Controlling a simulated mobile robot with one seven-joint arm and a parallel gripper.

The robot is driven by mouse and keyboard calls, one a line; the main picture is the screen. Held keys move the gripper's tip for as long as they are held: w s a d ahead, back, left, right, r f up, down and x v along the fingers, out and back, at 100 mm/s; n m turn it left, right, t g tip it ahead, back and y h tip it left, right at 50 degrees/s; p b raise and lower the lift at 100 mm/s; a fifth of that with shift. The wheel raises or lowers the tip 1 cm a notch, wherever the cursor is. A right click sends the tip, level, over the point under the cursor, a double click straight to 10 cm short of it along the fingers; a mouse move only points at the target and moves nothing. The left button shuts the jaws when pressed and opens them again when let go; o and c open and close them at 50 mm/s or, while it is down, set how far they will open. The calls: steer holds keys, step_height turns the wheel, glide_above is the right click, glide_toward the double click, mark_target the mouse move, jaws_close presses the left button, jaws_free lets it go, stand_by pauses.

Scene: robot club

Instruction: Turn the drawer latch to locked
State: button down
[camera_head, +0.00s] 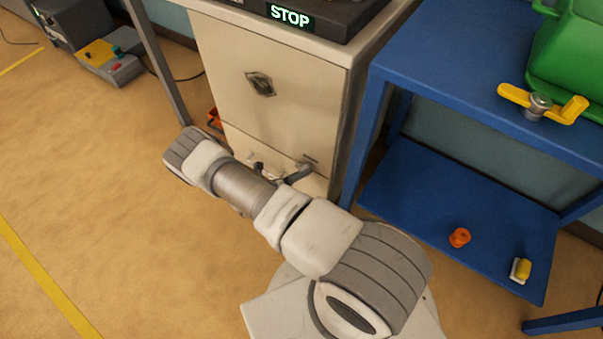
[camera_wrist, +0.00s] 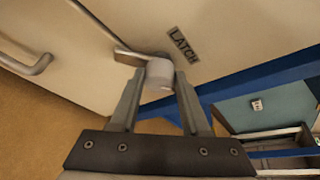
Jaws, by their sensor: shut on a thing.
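The latch (camera_wrist: 159,70) is a light grey round knob with a flat lever that points to the left in the wrist view. It sits on the cream drawer front (camera_wrist: 105,62), beside a dark label reading LATCH (camera_wrist: 183,45). My gripper (camera_wrist: 158,82) is shut on the latch knob, one finger on each side of it. My arm hides much of the drawer's lower part there, and I cannot make out the gripper's fingers clearly.
A grey drawer handle (camera_wrist: 38,66) lies left of the latch. A blue shelf table (camera_head: 440,70) stands close right of the cabinet, with a green case (camera_head: 570,60) on top. A lit STOP sign (camera_head: 290,16) is above the cabinet.

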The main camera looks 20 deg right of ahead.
steer(key=n+h, duration=0.1)
steer(key=n, duration=0.1)
steer(key=n+g+h, duration=0.1)
steer(key=n, duration=0.2)
steer(key=n+h, duration=0.1)
steer(key=n, duration=0.2)
steer(key=shift+w+a+f+h, duration=0.15)
steer(key=shift+a+f+h, duration=0.05)
steer(key=shift+f+h, duration=0.2)
steer(key=shift+n, duration=0.4)
steer(key=shift+c, duration=1.9)
jaws_free()
steer(key=shift+r, duration=0.1)
steer(key=s+a, duration=0.2)
steer(key=a, duration=1.5)
steer(key=shift+s, duration=0.35)
